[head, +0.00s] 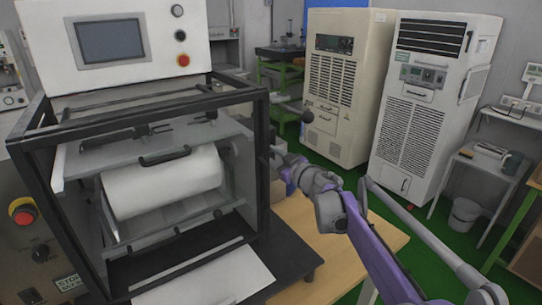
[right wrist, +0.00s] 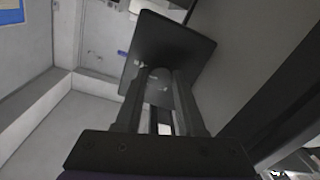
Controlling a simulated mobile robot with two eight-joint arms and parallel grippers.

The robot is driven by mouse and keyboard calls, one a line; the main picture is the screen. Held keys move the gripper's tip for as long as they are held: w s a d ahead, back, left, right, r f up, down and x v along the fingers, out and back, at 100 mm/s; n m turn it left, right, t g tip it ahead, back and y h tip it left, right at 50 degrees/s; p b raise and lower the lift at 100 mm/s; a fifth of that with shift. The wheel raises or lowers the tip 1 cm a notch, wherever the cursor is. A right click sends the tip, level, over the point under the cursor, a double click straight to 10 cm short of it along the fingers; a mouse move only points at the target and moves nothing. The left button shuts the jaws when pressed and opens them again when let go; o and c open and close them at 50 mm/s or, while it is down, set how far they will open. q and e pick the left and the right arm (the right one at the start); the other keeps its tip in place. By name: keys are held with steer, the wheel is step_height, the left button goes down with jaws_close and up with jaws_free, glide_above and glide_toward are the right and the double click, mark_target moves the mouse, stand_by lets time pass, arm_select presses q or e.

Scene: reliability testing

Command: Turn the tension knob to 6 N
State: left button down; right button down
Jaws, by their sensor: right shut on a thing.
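The test machine (head: 258,160) stands at the left of the head view, an open black frame around a white roll (head: 163,183). My right gripper (head: 277,163) is at the right side of this frame, its arm reaching in from the lower right. In the right wrist view, its two fingers (right wrist: 160,80) are shut on a dark part, seemingly the tension knob (right wrist: 165,48). The knob's scale and pointer cannot be read in either view. My left gripper is not in view.
A control box with a screen (head: 110,41) and buttons sits on top of the machine. A red emergency stop (head: 22,211) is at far left. The wooden table (head: 345,262) has bare room beside the machine.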

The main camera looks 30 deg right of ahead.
steer(key=shift+m, duration=0.6)
steer(key=c, duration=0.5)
jaws_free()
steer(key=s, duration=0.3)
steer(key=s+d, duration=0.1)
steer(key=s, duration=0.6)
steer(key=shift+s+d, duration=0.15)
steer(key=shift+s, duration=0.2)
